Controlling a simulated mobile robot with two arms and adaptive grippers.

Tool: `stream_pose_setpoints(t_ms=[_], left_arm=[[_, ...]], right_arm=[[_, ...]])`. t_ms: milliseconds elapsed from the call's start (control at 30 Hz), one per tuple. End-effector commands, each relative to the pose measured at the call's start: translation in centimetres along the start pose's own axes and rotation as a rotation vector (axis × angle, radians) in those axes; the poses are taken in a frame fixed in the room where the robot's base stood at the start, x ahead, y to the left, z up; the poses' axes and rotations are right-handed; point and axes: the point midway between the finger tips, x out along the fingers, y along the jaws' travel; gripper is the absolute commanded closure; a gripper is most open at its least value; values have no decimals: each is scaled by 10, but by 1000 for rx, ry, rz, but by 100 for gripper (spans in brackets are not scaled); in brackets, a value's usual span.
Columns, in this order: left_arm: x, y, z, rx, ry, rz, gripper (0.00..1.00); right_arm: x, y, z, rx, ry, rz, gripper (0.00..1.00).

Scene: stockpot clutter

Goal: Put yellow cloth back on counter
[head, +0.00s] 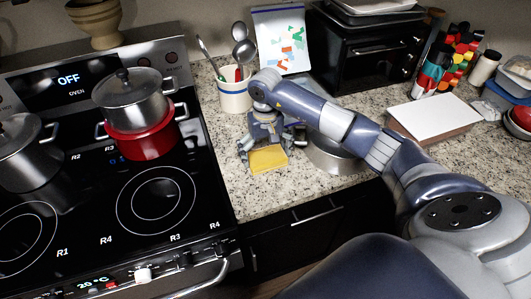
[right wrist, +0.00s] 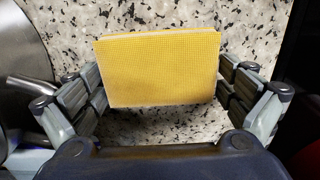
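The yellow cloth (head: 268,159) is a flat, block-like piece over the granite counter beside the stove. My right gripper (head: 264,146) reaches down to it from above. In the right wrist view the cloth (right wrist: 160,70) lies between the two sets of fingers, which meet its left and right edges; the gripper (right wrist: 162,82) is shut on it. The cloth is at or just above the counter (right wrist: 150,125); I cannot tell whether it touches. My left gripper is not in view.
A utensil crock (head: 234,97) stands behind the gripper, and a metal bowl (head: 332,156) is close on its right. The stove (head: 110,215) with a red pot (head: 150,141) is on the left. Bare counter (head: 262,200) lies in front of the cloth.

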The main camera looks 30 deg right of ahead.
Motion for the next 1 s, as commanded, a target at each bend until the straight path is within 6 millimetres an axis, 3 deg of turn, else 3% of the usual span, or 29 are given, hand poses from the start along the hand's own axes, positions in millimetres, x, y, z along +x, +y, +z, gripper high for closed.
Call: stream_pose_setpoints(t_ms=[467, 500, 1000], left_arm=[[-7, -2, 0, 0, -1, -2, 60], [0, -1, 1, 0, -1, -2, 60], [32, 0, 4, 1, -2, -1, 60]], right_arm=[[-6, -1, 0, 0, -1, -1, 0], [-8, 0, -1, 0, 4, -1, 0], [-101, 0, -1, 0, 4, -1, 0]])
